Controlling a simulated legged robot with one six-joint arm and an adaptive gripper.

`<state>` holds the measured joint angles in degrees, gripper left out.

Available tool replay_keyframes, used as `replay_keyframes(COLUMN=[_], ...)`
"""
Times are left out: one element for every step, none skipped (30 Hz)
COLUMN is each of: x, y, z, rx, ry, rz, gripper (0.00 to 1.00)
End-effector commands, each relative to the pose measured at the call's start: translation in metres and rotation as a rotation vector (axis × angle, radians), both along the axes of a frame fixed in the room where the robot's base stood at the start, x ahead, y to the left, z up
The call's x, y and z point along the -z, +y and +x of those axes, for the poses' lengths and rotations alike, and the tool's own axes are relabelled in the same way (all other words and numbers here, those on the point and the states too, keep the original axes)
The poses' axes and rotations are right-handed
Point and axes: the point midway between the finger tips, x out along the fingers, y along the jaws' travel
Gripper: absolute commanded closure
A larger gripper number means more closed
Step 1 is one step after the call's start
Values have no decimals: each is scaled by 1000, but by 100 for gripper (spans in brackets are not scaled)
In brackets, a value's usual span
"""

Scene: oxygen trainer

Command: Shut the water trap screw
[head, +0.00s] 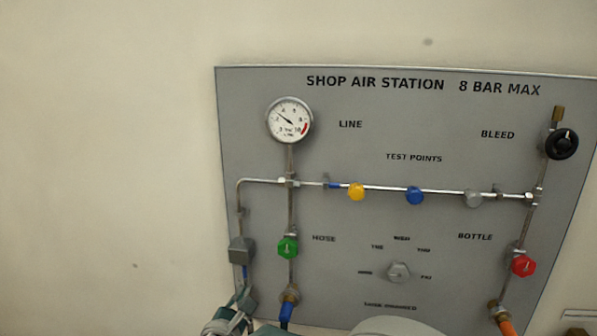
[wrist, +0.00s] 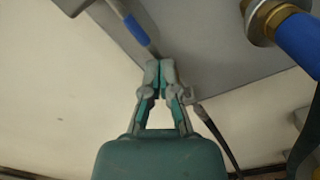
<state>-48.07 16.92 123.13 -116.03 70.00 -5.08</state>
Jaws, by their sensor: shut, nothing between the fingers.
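The grey block of the water trap (head: 241,250) is on the lower left of the panel, with a thin blue-sleeved tube (head: 245,272) below it. The blue-sleeved tube (wrist: 138,30) comes down just above the fingertips there. Whether they touch is unclear. I cannot make out the screw itself; the fingers may hide it.
The grey panel (head: 350,215) carries a gauge (head: 290,120), a green knob (head: 288,247), a red knob (head: 523,266) and a black bleed knob (head: 562,144). A blue hose (head: 286,311) hangs close right of my gripper. The wall to the left is clear.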

Motion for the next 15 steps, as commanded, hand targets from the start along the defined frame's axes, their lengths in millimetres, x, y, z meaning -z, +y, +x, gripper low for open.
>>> replay_keyframes(x=[2, 2, 2, 2, 2, 2, 2, 3, 3, 3, 3, 4, 4, 4, 5], y=[0, 0, 0, 0, 0, 0, -1, -1, -2, -2, -3, -4, -4, -5, -6], z=[0, 0, 0, 0, 0, 0, -1, -1, -1, -1, -1, -1, -1, -1, -1], rx=[-1, -1, -1, -2, -2, -2, -2, -2, -2, -2, -1, -1, -1, -2, -2], ry=[4, 4, 4, 5, 5, 5, 5, 6, 6, 6, 7, 7, 7, 6, 6], rz=[-1, -1, -2, -2, -2, -2, -3, -3, -3, -3, -4, -4, -4, -4, -4], gripper=[100, 100, 100, 100, 100, 100, 100, 100, 100, 100, 100, 100, 100, 100, 100])
